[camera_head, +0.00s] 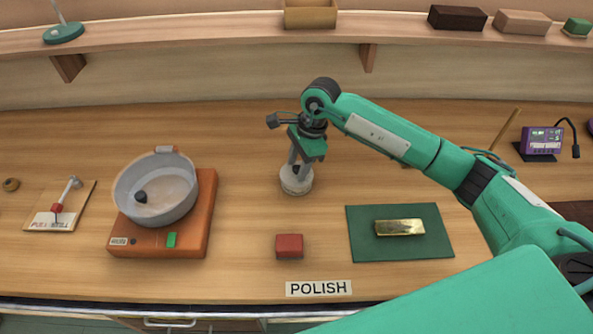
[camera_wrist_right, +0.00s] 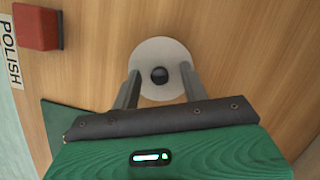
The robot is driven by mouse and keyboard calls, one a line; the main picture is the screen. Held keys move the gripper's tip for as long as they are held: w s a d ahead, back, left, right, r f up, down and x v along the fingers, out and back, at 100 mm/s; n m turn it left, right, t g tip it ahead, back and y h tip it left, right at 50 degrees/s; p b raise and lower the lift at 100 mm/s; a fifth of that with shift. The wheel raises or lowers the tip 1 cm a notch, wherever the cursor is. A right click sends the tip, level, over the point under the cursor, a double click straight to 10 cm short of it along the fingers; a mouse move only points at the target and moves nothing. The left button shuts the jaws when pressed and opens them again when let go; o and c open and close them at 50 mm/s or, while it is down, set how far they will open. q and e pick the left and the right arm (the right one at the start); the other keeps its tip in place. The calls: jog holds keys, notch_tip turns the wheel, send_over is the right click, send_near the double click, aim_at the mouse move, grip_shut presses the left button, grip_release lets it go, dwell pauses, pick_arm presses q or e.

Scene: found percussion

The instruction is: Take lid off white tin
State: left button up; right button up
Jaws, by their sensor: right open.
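The white tin (camera_head: 296,182) stands upright on the wooden bench, near the middle of the head view. In the right wrist view its round pale lid (camera_wrist_right: 160,52) shows from above, with a dark round knob (camera_wrist_right: 159,75) at its centre. My right gripper (camera_head: 298,168) points down over the tin. In the right wrist view its two fingers (camera_wrist_right: 160,82) are open, one on each side of the knob, with gaps between. The lid appears to sit on the tin. My left gripper is not in view.
A red block (camera_head: 289,246) and a POLISH label (camera_head: 318,288) lie in front of the tin. A gold bar (camera_head: 400,227) rests on a green mat (camera_head: 364,247) at right. A grey pan (camera_head: 155,192) sits on an orange scale-like base (camera_head: 202,222) at left. Bench around the tin is clear.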

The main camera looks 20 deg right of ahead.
grip_shut()
